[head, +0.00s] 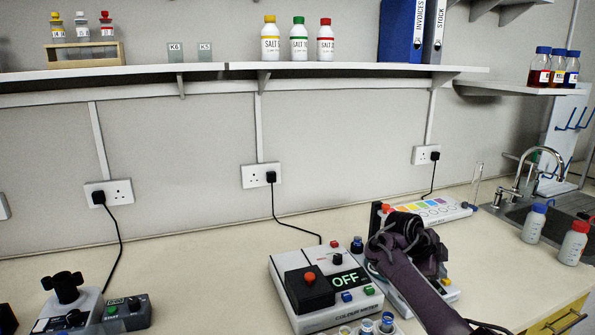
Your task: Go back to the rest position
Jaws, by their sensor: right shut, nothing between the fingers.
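My right gripper (404,234) is dark and reaches in from the lower right, in front of the back of the bench. Its fingers are shut and I see nothing held in them. The forearm covers part of a pale instrument (449,292) behind it. To its left stands the colorimeter (325,315), a white box with a dark lid, a red knob and a display reading OFF. My left gripper is not in view.
Small vials (387,322) stand at the front edge of the view. A stirrer-like device (70,290) is at the left. A colour chart strip (430,210) lies behind my gripper. Wash bottles (574,243) stand by the sink (525,207).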

